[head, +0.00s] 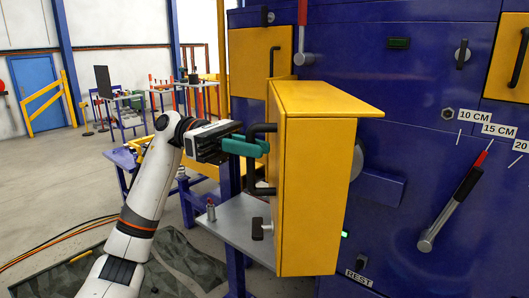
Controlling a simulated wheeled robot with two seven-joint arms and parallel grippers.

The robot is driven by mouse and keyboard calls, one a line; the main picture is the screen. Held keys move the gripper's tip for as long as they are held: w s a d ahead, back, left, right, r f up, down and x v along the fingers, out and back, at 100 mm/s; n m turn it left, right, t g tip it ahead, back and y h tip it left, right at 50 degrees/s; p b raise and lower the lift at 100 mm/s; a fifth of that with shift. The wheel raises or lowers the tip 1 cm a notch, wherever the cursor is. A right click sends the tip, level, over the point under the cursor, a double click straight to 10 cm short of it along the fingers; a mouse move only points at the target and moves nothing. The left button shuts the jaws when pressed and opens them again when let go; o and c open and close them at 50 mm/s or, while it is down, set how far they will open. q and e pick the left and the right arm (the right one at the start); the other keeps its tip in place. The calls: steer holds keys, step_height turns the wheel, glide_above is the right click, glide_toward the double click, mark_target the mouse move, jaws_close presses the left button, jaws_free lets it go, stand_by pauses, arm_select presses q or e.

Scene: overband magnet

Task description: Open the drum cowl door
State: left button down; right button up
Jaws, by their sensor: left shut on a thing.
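The yellow drum cowl door (318,200) is a deep box-like cover standing out from the blue machine front in the middle of the head view. A black bar handle (258,191) is on its left-hand face. My left gripper (256,146), with teal fingers, reaches in from the left and is shut on the upper part of this handle. The fingers partly hide the handle there. A rounded grey part (357,160) shows just behind the door's right edge. My right gripper is out of view.
A grey shelf (232,232) with a small bottle (211,210) lies below my gripper. A black T-shaped latch (262,229) is low on the door's left. A red-tipped lever (455,200) and blue panel are at right. Open floor lies at left.

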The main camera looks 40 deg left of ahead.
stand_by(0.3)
arm_select(q)
steer(key=c, duration=1.5)
jaws_free()
steer(key=shift+o, duration=0.2)
steer(key=shift+a, duration=0.15)
steer(key=s+a+b, duration=0.1)
steer(key=a, duration=1)
steer(key=shift+a, duration=0.4)
